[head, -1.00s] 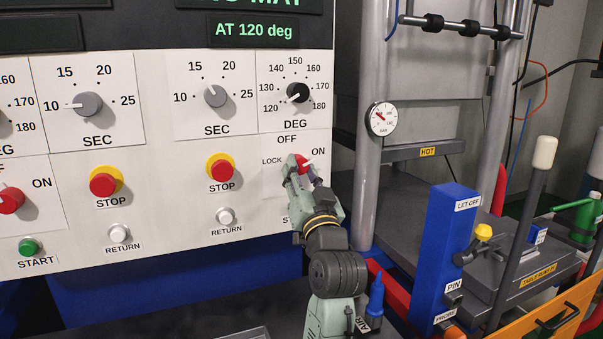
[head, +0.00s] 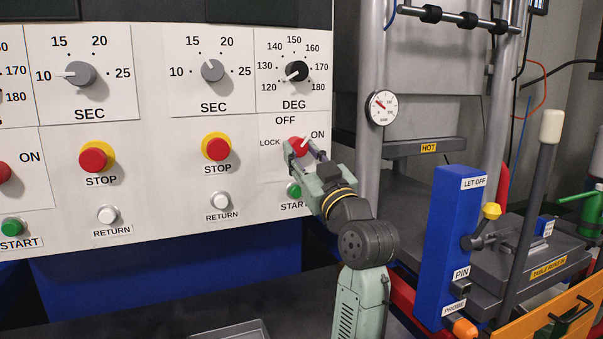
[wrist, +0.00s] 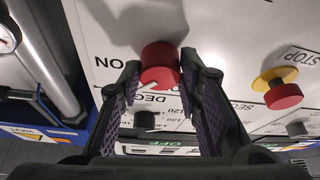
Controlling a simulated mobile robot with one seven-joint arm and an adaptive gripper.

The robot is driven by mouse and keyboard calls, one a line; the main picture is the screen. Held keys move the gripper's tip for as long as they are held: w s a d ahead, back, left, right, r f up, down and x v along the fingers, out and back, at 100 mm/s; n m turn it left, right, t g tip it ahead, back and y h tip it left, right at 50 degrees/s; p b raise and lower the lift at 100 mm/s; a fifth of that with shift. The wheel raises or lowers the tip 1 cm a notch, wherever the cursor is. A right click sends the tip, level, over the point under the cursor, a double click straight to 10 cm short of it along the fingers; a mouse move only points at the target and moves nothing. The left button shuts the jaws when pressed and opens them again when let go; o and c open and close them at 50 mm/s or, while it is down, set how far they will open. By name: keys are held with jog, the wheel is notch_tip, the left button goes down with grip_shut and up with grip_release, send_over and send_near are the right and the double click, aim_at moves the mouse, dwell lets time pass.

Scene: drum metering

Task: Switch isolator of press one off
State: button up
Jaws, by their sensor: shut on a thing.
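The red isolator knob (head: 298,146) sits on the right white panel below the DEG dial, among the labels OFF, ON and LOCK. Its white pointer is tilted up and to the right, between OFF and ON. My gripper (head: 303,158) is shut on this knob, with a finger on either side. The wrist view shows the red knob (wrist: 160,62) between the tips of my gripper (wrist: 158,75). A second red knob (head: 3,173) with an ON label shows at the left edge. I cannot tell which press each belongs to.
A green START button (head: 294,189) is just below my gripper. A red STOP button (head: 217,149) and a white RETURN button (head: 221,201) are to the left. A grey post (head: 370,110) and gauge (head: 381,107) stand to the right, with a blue LET OFF box (head: 452,240) beyond.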

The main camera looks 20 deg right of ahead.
jog(key=n+y+b, duration=0.1)
jog(key=n, duration=0.1)
jog(key=n+g+y+b, duration=0.1)
jog(key=n, duration=0.2)
jog(key=n+y+b, duration=0.1)
jog(key=n+b, duration=0.1)
jog(key=n, duration=0.1)
jog(key=shift+d+g+y, duration=0.25)
jog(key=shift+g+y, duration=0.15)
jog(key=n+g+y, duration=0.1)
jog(key=n, duration=0.3)
jog(key=shift+r+b, duration=0.2)
jog(key=shift+b, duration=0.15)
jog(key=shift+d+r+n+g, duration=0.1)
jog(key=shift+n+g, duration=0.7)
jog(key=shift+n, duration=0.9)
jog(key=o, duration=1.1)
jog(key=shift+o, duration=0.2)
